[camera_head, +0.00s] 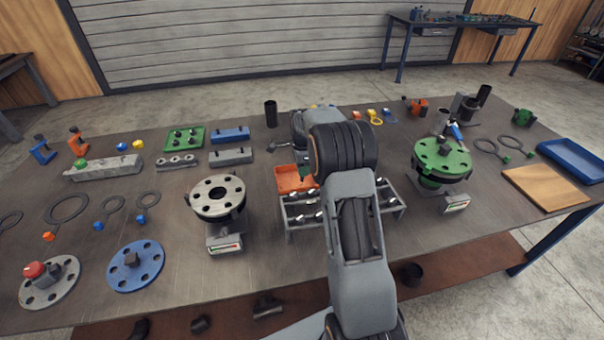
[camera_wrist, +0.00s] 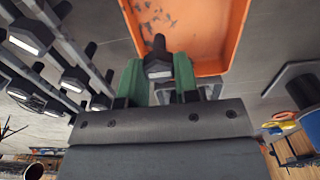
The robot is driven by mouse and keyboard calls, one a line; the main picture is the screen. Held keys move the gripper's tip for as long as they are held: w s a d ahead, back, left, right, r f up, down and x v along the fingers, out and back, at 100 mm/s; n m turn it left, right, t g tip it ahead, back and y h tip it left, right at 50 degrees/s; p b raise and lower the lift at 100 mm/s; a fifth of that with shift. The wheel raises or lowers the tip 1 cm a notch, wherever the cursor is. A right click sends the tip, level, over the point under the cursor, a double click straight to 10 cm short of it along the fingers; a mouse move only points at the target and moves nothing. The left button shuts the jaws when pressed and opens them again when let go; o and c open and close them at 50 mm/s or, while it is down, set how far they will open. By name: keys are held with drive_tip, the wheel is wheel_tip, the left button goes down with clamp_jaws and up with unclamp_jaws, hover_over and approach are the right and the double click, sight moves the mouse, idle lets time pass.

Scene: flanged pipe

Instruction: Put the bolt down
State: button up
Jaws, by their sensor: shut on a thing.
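My gripper (camera_wrist: 158,66) has green fingers and is shut on a dark bolt (camera_wrist: 157,70) with a pale-faced head; its shank points to the top of the wrist view. The bolt appears in front of the near part of an orange tray (camera_wrist: 240,38), with small dark marks on its floor. I cannot tell whether the bolt touches the tray. In the head view, the orange tray (camera_head: 284,179) is just left of my arm. My arm hides most of the gripper and the bolt there.
A metal rack (camera_head: 392,207) holding several bolts stands beside the tray, partly behind my arm. A pale flanged pipe (camera_head: 217,198) stands to the left and a green flanged one (camera_head: 441,160) to the right. A dark cylinder (camera_head: 271,113) stands behind the tray.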

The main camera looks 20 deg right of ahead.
sight(302, 180)
drive_tip(key=shift+w+f, duration=0.15)
drive_tip(key=shift+f, duration=1.5)
drive_tip(key=shift+f, duration=0.1)
drive_tip(key=shift+f, duration=0.1)
drive_tip(key=o, duration=1)
